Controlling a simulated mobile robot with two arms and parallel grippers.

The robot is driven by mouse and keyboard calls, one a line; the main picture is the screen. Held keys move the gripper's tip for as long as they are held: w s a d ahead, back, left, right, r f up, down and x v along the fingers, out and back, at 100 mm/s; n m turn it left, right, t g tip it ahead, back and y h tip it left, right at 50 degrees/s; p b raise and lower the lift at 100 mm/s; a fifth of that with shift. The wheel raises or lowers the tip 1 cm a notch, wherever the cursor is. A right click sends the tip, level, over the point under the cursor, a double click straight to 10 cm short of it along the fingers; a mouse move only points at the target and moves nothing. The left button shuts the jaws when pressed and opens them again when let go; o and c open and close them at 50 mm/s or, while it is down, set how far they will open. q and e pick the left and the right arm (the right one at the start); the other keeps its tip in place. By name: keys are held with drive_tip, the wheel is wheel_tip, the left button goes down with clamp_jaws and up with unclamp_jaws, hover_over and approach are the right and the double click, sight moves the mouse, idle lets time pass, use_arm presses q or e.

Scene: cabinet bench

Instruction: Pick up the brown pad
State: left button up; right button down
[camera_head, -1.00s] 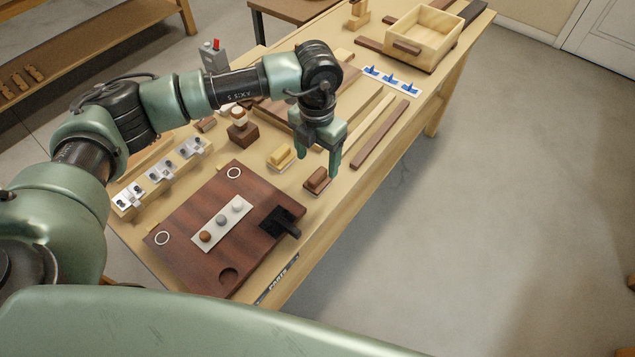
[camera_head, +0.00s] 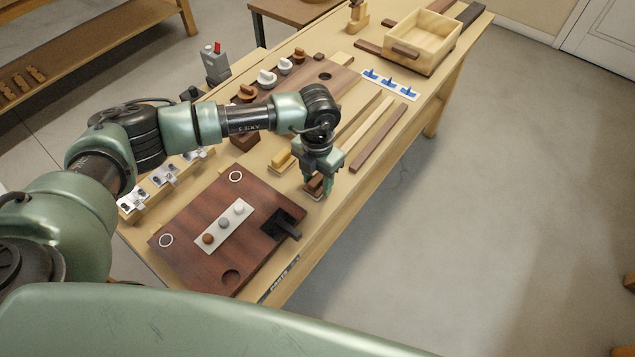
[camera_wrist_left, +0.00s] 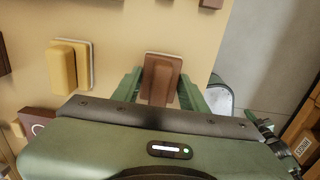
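The brown pad (camera_head: 313,183) lies on the bench near its right edge in the head view, partly hidden by my left gripper (camera_head: 317,184). In the left wrist view the brown pad (camera_wrist_left: 160,78) sits between the two green fingers of my left gripper (camera_wrist_left: 160,90), with one finger on each side. The fingers look apart, with a small gap showing beside the pad. I cannot tell whether either finger touches it. My right gripper is in neither view.
A yellow pad (camera_head: 281,160) lies just left of the brown pad and also shows in the wrist view (camera_wrist_left: 62,68). A dark red-brown board (camera_head: 190,240) lies nearer. A wooden box (camera_head: 420,42) stands at the far end.

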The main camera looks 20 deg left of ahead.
sight(318, 178)
use_arm(q)
wheel_tip(318, 178, up, 20)
drive_tip(key=b, duration=0.3)
idle(0.4)
drive_tip(key=o, duration=0.8)
drive_tip(key=shift+c, duration=0.2)
clamp_jaws()
